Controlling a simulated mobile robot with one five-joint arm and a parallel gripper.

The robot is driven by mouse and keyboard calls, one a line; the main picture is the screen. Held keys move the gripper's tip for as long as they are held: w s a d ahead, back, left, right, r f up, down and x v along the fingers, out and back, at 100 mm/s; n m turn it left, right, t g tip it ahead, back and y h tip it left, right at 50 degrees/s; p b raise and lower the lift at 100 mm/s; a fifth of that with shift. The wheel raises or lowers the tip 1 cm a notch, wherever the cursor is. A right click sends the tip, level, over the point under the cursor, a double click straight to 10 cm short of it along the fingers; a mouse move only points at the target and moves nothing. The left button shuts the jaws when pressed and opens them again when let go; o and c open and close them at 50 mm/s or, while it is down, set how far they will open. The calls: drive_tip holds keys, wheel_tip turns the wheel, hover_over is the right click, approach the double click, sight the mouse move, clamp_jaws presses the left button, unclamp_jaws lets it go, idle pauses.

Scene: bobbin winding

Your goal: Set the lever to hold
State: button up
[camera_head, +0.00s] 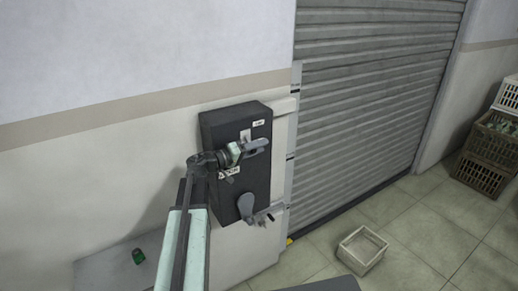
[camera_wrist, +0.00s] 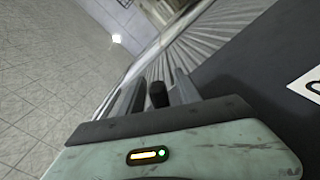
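A dark box (camera_head: 222,126) is mounted on the wall left of the shutter in the head view. A grey lever (camera_head: 246,204) with a rounded hub sits low on its front and reaches down to the right. My gripper (camera_head: 257,146) is in front of the box's upper half, above that lever. In the wrist view my gripper (camera_wrist: 159,88) has its two fingers apart. A small black piece (camera_wrist: 157,96) shows between them, with narrow gaps at its sides; I cannot tell what it belongs to. Lettering on the box is too small to read in the head view.
A grey roller shutter (camera_head: 370,95) fills the wall to the right. A pale open crate (camera_head: 361,250) stands on the tiled floor below it. Stacked crates (camera_head: 485,160) stand at the far right. A small green object (camera_head: 138,256) lies on a grey surface at lower left.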

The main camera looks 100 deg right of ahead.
drive_tip(key=v, duration=0.7)
drive_tip(key=shift+w+a, duration=0.15)
drive_tip(key=shift+w, duration=0.25)
